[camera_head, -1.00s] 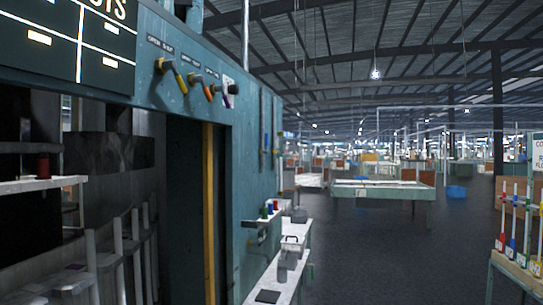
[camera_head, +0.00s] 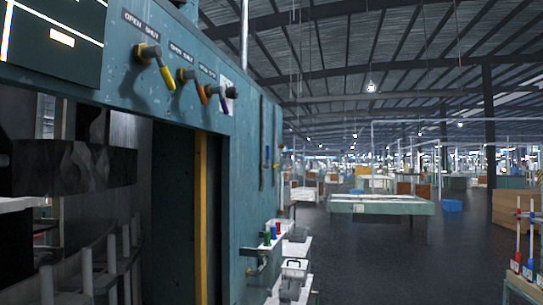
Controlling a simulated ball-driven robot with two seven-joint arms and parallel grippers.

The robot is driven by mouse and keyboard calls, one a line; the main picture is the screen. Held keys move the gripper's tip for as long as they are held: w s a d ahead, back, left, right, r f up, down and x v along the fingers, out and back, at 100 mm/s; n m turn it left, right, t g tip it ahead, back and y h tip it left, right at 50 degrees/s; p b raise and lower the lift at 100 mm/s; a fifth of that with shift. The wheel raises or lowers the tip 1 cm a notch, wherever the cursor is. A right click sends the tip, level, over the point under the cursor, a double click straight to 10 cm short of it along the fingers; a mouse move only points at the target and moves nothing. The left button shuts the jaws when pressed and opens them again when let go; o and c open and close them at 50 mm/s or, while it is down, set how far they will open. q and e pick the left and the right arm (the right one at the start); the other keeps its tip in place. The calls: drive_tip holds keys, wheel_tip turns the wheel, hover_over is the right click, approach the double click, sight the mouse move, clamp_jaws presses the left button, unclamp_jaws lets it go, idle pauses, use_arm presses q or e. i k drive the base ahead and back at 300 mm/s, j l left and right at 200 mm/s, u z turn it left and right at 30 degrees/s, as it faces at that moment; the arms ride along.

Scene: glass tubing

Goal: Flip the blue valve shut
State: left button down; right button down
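A row of three lever valves sits high on the teal machine front, under small labels; two of them read "OPEN SHUT". The valve with a blue handle (camera_head: 223,103) is the farthest of the row, at the right. Its handle appears to slant down and to the right, but it is small and its exact setting is hard to tell. The yellow-handled valve (camera_head: 164,74) is nearest, and the orange-handled valve (camera_head: 202,95) is between them. Both also slant down to the right. Neither of my grippers is in view.
The teal machine (camera_head: 240,150) fills the left, with a dark opening below the valves. A low white shelf (camera_head: 290,290) juts from its side. A teal table (camera_head: 381,205) stands beyond. A rack with coloured rods is at the right edge. Dark floor between is clear.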

sight(267, 166)
drive_tip(key=i+l, duration=0.4)
drive_tip(key=i+l+u, duration=0.1)
drive_tip(key=i+l, duration=0.75)
drive_tip(key=l, duration=0.2)
drive_tip(key=i+l, duration=0.4)
drive_tip(key=i+l+u, duration=0.1)
drive_tip(key=i+l, duration=0.3)
drive_tip(key=l, duration=0.2)
drive_tip(key=i+l, duration=0.35)
drive_tip(key=l, duration=0.2)
